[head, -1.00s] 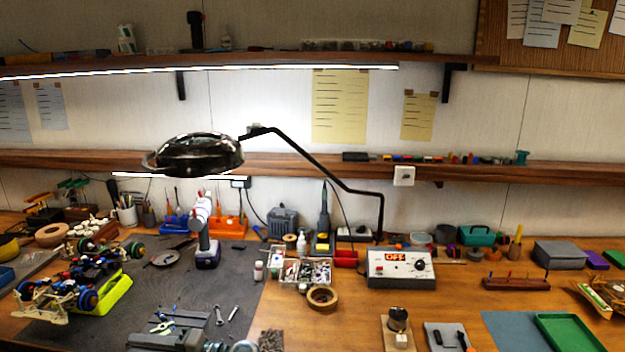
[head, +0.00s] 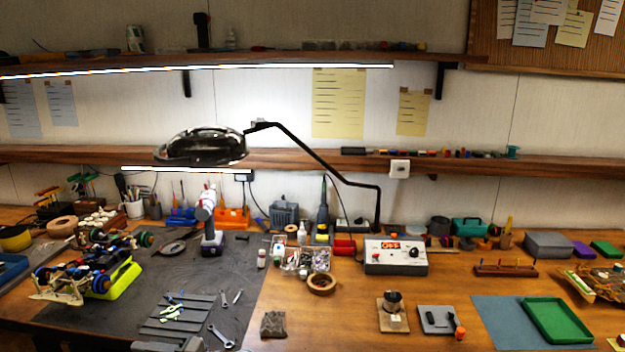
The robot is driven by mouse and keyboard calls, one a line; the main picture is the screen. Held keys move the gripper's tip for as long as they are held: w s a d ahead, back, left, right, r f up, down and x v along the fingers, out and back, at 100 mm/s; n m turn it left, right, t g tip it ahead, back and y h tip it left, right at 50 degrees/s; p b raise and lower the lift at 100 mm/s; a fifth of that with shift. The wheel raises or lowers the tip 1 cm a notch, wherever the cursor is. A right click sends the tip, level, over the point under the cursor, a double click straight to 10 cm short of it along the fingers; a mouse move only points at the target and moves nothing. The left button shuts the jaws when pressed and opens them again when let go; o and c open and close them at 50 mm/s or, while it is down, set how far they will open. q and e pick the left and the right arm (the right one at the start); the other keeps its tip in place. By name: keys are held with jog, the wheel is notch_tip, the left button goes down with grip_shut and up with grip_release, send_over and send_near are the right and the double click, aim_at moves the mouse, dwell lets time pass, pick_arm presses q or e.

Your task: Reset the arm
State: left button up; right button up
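A grey part at the bottom edge of the head view, left of centre, looks like the tip of my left gripper (head: 185,345). It is cut off by the frame, so its fingers cannot be made out. It is just in front of a grey slotted tray (head: 180,314) with small blue and green tools on it. My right gripper is not in view.
An RC car (head: 75,270) on a lime-green stand is on the dark mat at left. A cordless screwdriver (head: 210,220), wrenches (head: 222,338), a tape roll (head: 321,283) and a control box (head: 396,256) stand about. A lamp (head: 205,148) overhangs the bench. Bare wood shows at front centre.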

pick_arm(q)
jog(key=s+f+m+t+h+b, duration=0.1)
jog(key=s+f+m+h, duration=0.1)
jog(key=f, duration=0.9)
jog(key=s+f+m+t+h, duration=0.1)
jog(key=s+f+m+h, duration=0.15)
jog(key=f, duration=0.95)
jog(key=s+d+f+m+g+h+b, duration=0.1)
jog(key=s+d+f+h, duration=0.15)
jog(key=s+f, duration=0.55)
jog(key=s+d+f+m+h, duration=0.1)
jog(key=s+f+h, duration=0.25)
jog(key=f, duration=0.85)
jog(key=s+d+f+n+g+h+b, duration=0.1)
jog(key=s+d+f+h, duration=0.15)
jog(key=s+f, duration=0.55)
jog(key=s+d+f+g+h, duration=0.1)
jog(key=s+d+f, duration=0.2)
jog(key=s+f, duration=0.55)
jog(key=s+d+f+n+h, duration=0.1)
jog(key=s+d+f+n, duration=0.1)
jog(key=s, duration=1)
jog(key=s+d+f+n+h+b, duration=0.1)
jog(key=s+f+n+h, duration=0.1)
jog(key=s, duration=1.1)
jog(key=shift+s+d+f+n, duration=0.25)
jog(key=shift+d+f+n, duration=0.2)
jog(key=shift+f, duration=0.1)
